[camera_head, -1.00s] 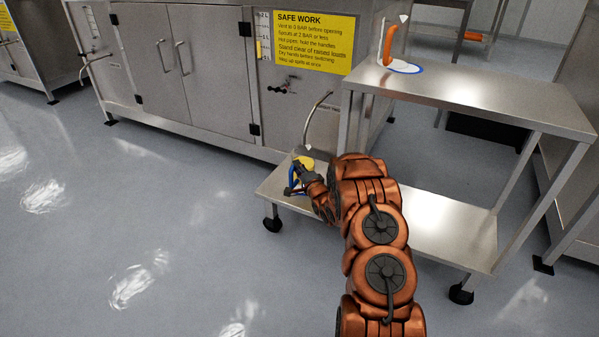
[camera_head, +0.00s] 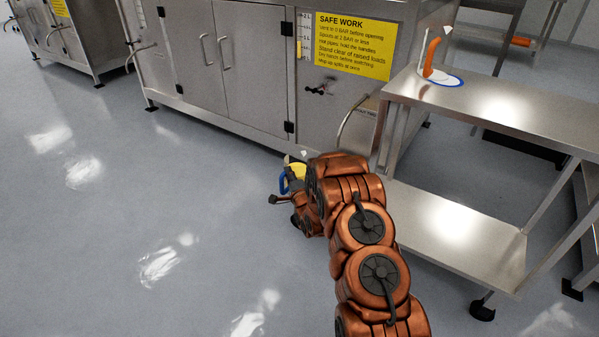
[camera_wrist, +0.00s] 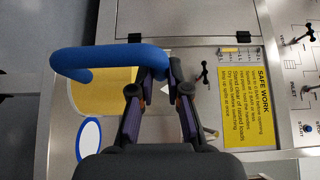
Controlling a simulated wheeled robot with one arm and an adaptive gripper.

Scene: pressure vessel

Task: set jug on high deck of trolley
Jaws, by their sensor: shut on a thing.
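The jug has a yellow body (camera_head: 297,170) and a blue handle (camera_head: 284,184). My gripper (camera_head: 290,192) is shut on it, just left of the trolley's near-left side. In the wrist view the blue handle (camera_wrist: 110,60) lies between the dark fingers of my gripper (camera_wrist: 158,80), with the yellow body (camera_wrist: 95,92) beyond. The trolley's high deck (camera_head: 535,115) and low deck (camera_head: 450,235) show at right. My arm hides the low deck's left end and part of the jug.
A blue-rimmed white oval (camera_wrist: 90,136) shows in the wrist view. A steel cabinet (camera_head: 250,60) with a yellow sign (camera_head: 353,46) stands behind. The high deck's middle is clear.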

